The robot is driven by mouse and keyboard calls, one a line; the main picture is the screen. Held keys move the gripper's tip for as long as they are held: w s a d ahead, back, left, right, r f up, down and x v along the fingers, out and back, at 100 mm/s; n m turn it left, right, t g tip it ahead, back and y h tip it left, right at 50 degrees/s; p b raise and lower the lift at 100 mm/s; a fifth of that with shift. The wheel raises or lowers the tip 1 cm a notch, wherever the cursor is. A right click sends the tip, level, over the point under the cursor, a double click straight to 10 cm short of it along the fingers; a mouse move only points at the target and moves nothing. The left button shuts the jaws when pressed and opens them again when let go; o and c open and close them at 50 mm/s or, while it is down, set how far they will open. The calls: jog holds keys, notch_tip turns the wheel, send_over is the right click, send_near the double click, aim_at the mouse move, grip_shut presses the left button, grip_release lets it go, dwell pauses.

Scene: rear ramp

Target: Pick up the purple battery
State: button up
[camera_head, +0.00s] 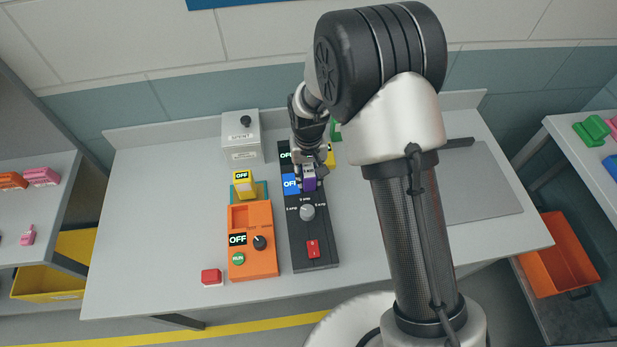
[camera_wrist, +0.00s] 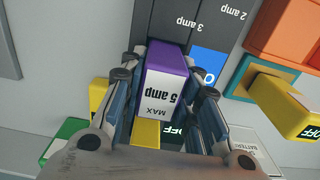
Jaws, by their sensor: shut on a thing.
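The purple battery (camera_wrist: 165,57) sits between the two fingers of my gripper (camera_wrist: 158,100) in the wrist view. It has a white label reading "5 amp MAX". In the head view the purple battery (camera_head: 309,183) shows at the black charger panel (camera_head: 318,245), beside a blue block marked OFF (camera_head: 291,184). My gripper (camera_head: 307,172) is shut on it from above. I cannot tell whether the battery is still seated in the panel or lifted clear, as the fingers and arm hide part of it.
An orange unit (camera_head: 263,262) with a yellow block (camera_head: 244,184) stands left of the panel. A grey box (camera_head: 241,138) with a black knob is behind it. Shelves flank the table. The table's left side is clear.

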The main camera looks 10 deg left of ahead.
grip_shut()
jog(key=shift+r, duration=0.1)
